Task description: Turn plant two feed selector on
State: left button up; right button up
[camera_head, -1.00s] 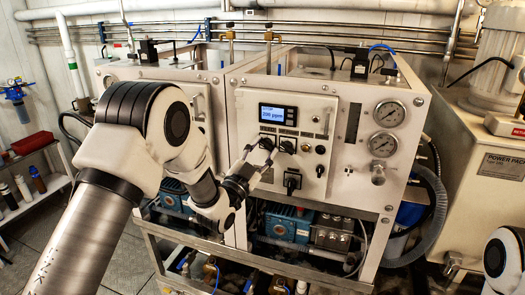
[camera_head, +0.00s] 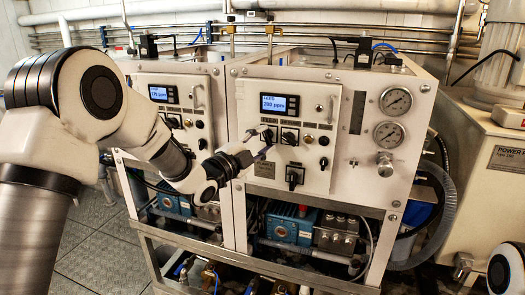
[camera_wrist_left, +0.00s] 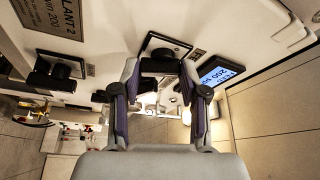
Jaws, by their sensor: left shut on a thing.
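The plant two panel (camera_head: 318,150) is white, with a lit blue display (camera_head: 280,105) reading FEED and about 200 ppm. The display also shows in the left wrist view (camera_wrist_left: 216,72). Below its left part is the black feed selector knob (camera_head: 268,134), partly hidden by my left gripper (camera_head: 262,150). In the left wrist view my left gripper (camera_wrist_left: 156,92) has its fingers either side of a black knob (camera_wrist_left: 160,67) on a square plate, and it is shut on it. Which way the knob points is hard to tell. My right gripper is out of view.
A second black knob (camera_head: 289,136) sits right beside the selector, and a larger black switch (camera_head: 294,175) is below. Pressure gauges (camera_head: 396,101) are at the right. The plant one panel (camera_head: 180,112) stands to the left, partly behind my left arm.

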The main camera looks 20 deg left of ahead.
pick_arm(q)
jog(key=shift+a+r+m+g+b, duration=0.1)
jog(key=shift+m+g+b, duration=0.3)
jog(key=shift+m+b, duration=0.5)
jog(key=shift+r+m+g+b, duration=0.1)
jog(key=shift+m+g+b, duration=0.35)
jog(key=shift+m, duration=0.85)
jog(key=o, duration=1.1)
jog(key=shift+w+f, duration=0.1)
jog(key=shift+o, duration=0.2)
jog(key=v, duration=1.2)
